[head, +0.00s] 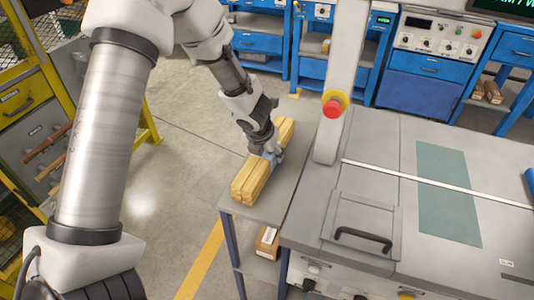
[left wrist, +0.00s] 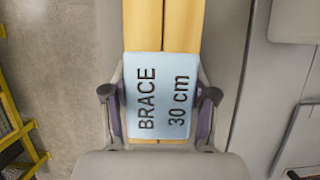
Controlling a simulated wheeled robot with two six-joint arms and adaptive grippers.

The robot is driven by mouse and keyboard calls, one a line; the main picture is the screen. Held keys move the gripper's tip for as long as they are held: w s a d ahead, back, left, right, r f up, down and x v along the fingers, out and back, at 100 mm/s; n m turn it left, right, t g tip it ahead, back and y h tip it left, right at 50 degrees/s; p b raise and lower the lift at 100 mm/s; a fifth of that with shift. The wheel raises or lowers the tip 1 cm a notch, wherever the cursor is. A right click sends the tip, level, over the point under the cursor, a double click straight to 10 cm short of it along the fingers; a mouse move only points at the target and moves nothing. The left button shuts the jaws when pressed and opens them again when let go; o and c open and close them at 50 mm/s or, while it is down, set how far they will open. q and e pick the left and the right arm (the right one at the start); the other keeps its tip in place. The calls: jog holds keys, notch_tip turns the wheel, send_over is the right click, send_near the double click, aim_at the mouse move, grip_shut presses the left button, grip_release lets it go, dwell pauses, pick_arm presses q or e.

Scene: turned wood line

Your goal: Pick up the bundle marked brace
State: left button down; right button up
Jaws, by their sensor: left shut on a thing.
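The bundle marked brace (head: 250,181) is a set of pale yellow wooden sticks in the head view, lying along a narrow grey side table (head: 287,185). A light blue band (left wrist: 160,97) wraps its middle, and in the left wrist view it reads "BRACE 30 cm". My left gripper (head: 275,157) is shut on the bundle at the band, with one finger on each side of it. The wood also shows beyond the band in the left wrist view (left wrist: 163,25). Whether the bundle touches the table is hard to tell. My right gripper is not in view.
A large grey machine table (head: 440,150) with a black handle stands right of the side table. A post with a red button (head: 333,106) rises close to the gripper. A small box (head: 267,240) sits on a shelf below. Blue cabinets stand behind; open floor lies left.

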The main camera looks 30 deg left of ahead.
pick_arm(q)
notch_tip(320, 180, up, 3)
jog(key=p, duration=0.2)
jog(key=shift+w+r+p, duration=0.1)
jog(key=shift+r+p, duration=0.05)
jog(key=shift+p, duration=0.15)
jog(key=s+d+b, duration=0.4)
jog(key=shift+s+b, duration=0.25)
jog(key=shift+b, duration=0.05)
jog(key=s+d, duration=0.2)
jog(key=s+d+r+b, duration=0.1)
jog(key=s+d, duration=0.1)
jog(key=s+d+b, duration=0.1)
jog(key=s+d, duration=0.1)
jog(key=shift+s+d+r, duration=0.1)
jog(key=shift+s+r, duration=0.15)
jog(key=shift+r, duration=0.05)
jog(key=shift+s+d, duration=0.35)
